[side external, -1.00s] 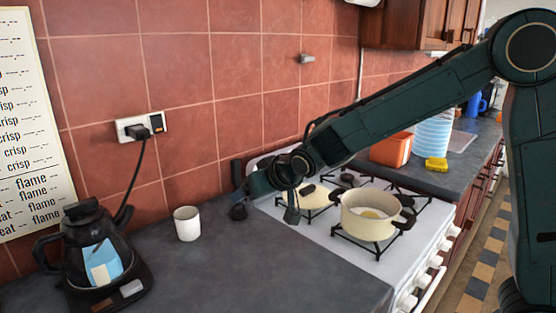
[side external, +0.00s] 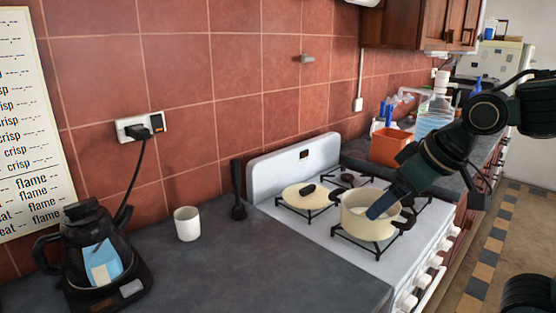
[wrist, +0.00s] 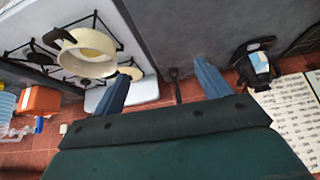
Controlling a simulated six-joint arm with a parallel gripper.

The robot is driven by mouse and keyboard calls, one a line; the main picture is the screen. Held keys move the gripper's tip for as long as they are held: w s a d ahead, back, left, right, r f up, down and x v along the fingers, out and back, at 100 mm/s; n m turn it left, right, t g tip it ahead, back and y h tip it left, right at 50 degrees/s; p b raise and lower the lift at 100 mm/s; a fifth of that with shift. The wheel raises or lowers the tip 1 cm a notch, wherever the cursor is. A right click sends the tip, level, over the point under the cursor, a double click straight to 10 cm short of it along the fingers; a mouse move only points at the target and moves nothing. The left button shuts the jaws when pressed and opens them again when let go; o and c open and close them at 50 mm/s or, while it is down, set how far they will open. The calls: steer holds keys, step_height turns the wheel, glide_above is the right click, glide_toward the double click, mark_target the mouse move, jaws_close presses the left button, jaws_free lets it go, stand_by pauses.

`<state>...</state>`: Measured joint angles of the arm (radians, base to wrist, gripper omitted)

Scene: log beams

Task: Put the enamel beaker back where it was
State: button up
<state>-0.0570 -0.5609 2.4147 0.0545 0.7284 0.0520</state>
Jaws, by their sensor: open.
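The white enamel beaker (side external: 187,224) stands upright on the dark worktop in the side external view, between the kettle and the stove, close to the tiled wall. Nothing touches it. I cannot make it out in the wrist view, where a finger may hide it. My gripper (side external: 378,208) appears in front of or above the cream pot in the side view, well to the right of the beaker. In the wrist view my gripper (wrist: 158,72) has its two blue fingers wide apart with nothing between them.
The cream pot (side external: 367,228) sits on a front burner, with a pale lid (side external: 306,196) behind it on the stove. A black kettle (side external: 97,255) stands at left. A black utensil (side external: 238,195) is by the wall. The worktop in front of the beaker is clear.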

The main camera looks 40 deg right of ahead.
steer(key=s+f, duration=0.1)
steer(key=s, duration=0.5)
steer(key=shift+s+f+g, duration=0.15)
steer(key=shift+s+g, duration=0.15)
steer(key=shift+g, duration=0.1)
steer(key=shift+d, duration=0.1)
stand_by(0.7)
